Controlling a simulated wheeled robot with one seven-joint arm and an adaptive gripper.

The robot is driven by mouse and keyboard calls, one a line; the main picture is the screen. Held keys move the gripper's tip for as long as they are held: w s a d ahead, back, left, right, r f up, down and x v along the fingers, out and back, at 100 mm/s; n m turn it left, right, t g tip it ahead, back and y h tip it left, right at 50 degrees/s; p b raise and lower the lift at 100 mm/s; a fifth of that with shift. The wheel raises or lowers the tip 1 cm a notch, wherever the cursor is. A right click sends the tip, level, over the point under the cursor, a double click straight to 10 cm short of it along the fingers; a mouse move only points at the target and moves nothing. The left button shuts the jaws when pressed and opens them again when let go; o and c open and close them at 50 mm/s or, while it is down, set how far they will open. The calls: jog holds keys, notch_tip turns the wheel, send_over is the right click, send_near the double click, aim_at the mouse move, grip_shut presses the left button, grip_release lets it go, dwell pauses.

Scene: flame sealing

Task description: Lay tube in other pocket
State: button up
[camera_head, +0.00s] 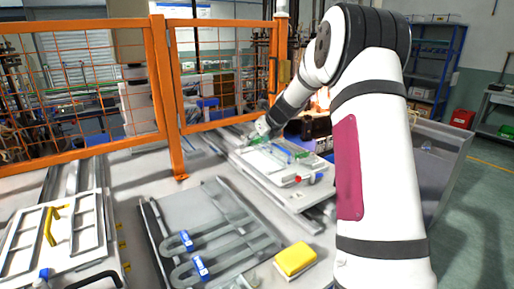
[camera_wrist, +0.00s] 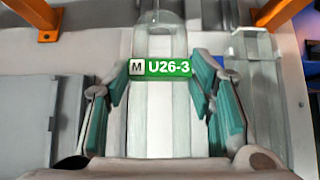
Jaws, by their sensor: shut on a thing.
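My gripper (camera_wrist: 160,78) is in the middle of the wrist view, with a teal-padded finger on each side. It is shut on a pale, clear-looking tube (camera_wrist: 160,45) with a green label reading "M U26-3" between the pads. The tube's near end is hard to tell from the pale surface behind it. In the head view my gripper (camera_head: 261,131) is small, at the far left end of the pale fixture (camera_head: 262,171), with a bit of green beside it. I cannot make out the pockets, or whether the tube touches the surface below.
An orange mesh fence (camera_head: 158,90) stands behind the table. A grey plate with bent tubes and blue clamps (camera_head: 201,267) lies in front, beside a yellow block (camera_head: 295,259). A white frame with a yellow handle (camera_head: 50,227) is at left. A red knob (camera_head: 298,179) sits on the fixture's front.

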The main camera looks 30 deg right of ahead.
aim_at(257, 157)
notch_tip(257, 157, down, 3)
jog(key=shift+w+d+f+p, duration=0.1)
jog(key=shift+w+d+p, duration=0.05)
jog(key=shift+p, duration=0.15)
jog(key=shift+f, duration=0.35)
jog(key=shift+f, duration=0.15)
jog(key=o, duration=1.3)
